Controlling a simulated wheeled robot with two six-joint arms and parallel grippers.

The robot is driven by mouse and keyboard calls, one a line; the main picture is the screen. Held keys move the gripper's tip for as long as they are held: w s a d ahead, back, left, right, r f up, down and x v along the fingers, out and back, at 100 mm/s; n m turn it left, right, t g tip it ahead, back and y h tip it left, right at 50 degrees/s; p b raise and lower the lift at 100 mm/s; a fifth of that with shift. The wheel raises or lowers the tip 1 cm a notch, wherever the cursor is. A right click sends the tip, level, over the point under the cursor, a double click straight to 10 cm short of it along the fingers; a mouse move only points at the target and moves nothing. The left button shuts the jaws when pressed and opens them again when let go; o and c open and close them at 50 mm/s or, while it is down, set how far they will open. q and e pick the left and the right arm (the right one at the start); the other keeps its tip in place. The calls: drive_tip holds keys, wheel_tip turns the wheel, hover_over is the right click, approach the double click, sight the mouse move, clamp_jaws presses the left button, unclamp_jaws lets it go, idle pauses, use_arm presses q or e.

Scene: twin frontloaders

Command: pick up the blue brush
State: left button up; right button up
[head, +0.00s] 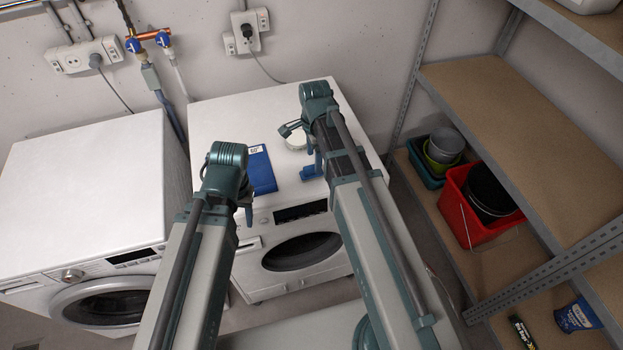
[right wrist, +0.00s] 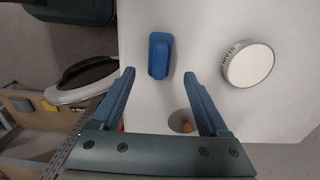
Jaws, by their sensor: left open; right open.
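The blue brush (head: 311,173) lies on top of the right-hand washing machine (head: 265,105), near its front edge. In the right wrist view the brush (right wrist: 160,56) is a small blue block, upright in the picture, just ahead of the gap between the fingers. My right gripper (head: 299,140) is open and empty above the machine top; its blue fingers also show in the right wrist view (right wrist: 159,74). The brush appears apart from both fingers. My left gripper (head: 246,206) is near the front of the machines, partly hidden by its own wrist, with nothing seen in it.
A round white tin (right wrist: 249,65) lies beside the brush. A blue box (head: 261,171) with a white label is left of the brush. A second washing machine (head: 80,190) stands left. Shelves (head: 510,120) at right hold a red bucket (head: 470,222). The left machine's top is clear.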

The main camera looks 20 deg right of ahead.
sight(312, 166)
drive_tip(key=f+b, duration=0.5)
drive_tip(key=shift+a+f, duration=0.2)
drive_tip(key=shift+a, duration=0.2)
drive_tip(key=shift+r, duration=0.1)
clamp_jaws()
